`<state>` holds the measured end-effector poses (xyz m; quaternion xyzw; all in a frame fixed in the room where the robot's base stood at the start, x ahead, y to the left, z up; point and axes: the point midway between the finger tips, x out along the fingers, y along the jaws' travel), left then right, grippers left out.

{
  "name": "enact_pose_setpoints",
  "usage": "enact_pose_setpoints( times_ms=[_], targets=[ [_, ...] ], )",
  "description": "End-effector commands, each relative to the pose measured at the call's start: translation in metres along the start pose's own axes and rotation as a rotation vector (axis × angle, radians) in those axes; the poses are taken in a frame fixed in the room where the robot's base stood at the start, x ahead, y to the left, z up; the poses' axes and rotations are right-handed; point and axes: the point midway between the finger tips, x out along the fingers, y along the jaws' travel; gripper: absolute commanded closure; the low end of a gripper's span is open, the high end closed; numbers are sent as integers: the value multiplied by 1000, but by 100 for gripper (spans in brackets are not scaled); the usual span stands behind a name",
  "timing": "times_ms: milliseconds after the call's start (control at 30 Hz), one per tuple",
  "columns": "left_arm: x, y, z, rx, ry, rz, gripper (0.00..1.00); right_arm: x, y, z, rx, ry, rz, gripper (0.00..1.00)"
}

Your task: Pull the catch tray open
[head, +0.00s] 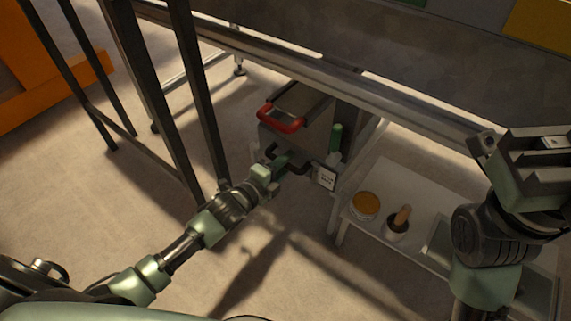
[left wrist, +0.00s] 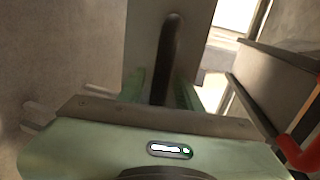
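The catch tray (head: 310,170) is a grey box front low under the sandbed, with a dark bar handle (head: 293,163). My left gripper (head: 280,163) is at that handle. In the left wrist view the dark handle (left wrist: 168,50) runs upright between my two green fingers (left wrist: 160,88), against the grey tray front (left wrist: 140,35). The fingers look apart, one on each side of the bar; whether either touches it is hard to see. My right gripper (head: 530,150) is raised at the right, away from the tray; its finger gap is not clear.
A red handle (head: 280,121) sits just above the tray; its red end (left wrist: 303,150) shows in the left wrist view. A white low table (head: 385,180) stands right of the tray with a round orange-topped jar (head: 365,205). Floor in front is clear.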

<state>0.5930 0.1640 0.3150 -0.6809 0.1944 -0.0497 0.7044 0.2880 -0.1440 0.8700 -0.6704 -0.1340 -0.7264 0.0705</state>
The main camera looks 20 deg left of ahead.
Motion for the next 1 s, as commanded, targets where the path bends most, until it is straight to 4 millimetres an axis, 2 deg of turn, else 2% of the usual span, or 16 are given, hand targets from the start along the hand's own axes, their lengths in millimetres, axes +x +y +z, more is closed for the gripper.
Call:
enact_pose_setpoints(
  times_ms=[33,100,1000],
  targets=[
    [0,0,0,0,0,0,83,0,0,0,0,0,0,100],
    [0,0,0,0,0,0,100,0,0,0,0,0,0,100],
    [0,1,0,1,0,1,100,0,0,0,1,-1,1,100]
  ],
)
